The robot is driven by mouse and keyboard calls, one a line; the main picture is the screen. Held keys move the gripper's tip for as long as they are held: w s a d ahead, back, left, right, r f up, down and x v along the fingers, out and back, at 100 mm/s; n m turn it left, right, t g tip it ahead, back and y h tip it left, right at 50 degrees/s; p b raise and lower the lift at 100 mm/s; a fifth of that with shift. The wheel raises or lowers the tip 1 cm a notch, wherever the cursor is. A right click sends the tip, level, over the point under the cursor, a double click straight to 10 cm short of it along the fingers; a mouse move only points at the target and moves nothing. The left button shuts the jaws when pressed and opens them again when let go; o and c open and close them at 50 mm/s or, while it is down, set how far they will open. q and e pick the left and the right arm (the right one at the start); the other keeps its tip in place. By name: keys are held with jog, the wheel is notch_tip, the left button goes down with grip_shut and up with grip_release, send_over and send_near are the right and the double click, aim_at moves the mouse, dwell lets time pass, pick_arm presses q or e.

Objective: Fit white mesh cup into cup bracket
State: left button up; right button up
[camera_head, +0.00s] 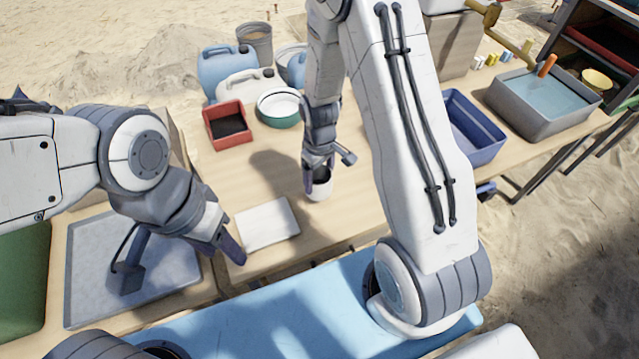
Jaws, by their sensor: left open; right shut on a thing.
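A small white cup (320,190) is near the middle of the table, and its mesh is too small to make out. My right gripper (318,178) comes down from above and is shut on the cup's upper part. The gripper hides part of the cup, and I cannot tell whether the cup touches the table. My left gripper (233,247) is open and empty at the table's front, left of the cup and near a white flat block (267,224). I cannot make out a cup bracket in this view.
A blue crate (490,133) and a grey water basin (508,104) are at the right. A grey tray (82,250) lies left. Bare table surrounds the cup.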

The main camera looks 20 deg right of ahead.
aim_at(319, 183)
jog(key=shift+f, duration=2)
jog(key=shift+f, duration=0.15)
jog(key=o, duration=1.1)
